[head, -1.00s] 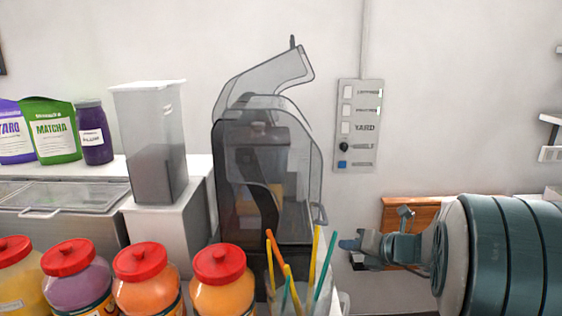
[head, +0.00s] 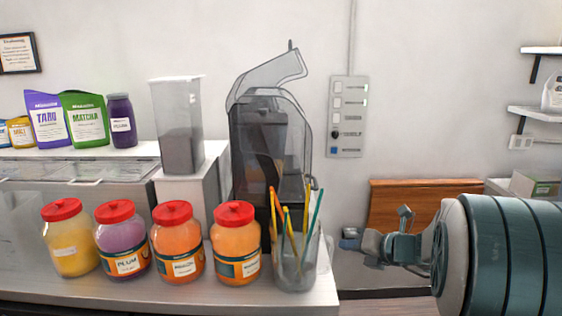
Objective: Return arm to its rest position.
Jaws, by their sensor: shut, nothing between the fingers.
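My arm reaches in from the right edge of the head view, large and teal-and-white. My gripper (head: 352,240) is at its left end, shut and empty. It is in the air just right of the counter's end, in front of the wall and a wooden panel. It touches nothing that I can see. The grey cup sealer (head: 268,140) with its clear cover stands on the counter to the left of my gripper.
A clear cup of coloured straws (head: 296,262) stands at the counter's right end, near my gripper. Several red-lidded jars (head: 172,240) line the counter's front. A wooden panel (head: 410,198) is behind my arm. Shelves (head: 540,112) are at the right.

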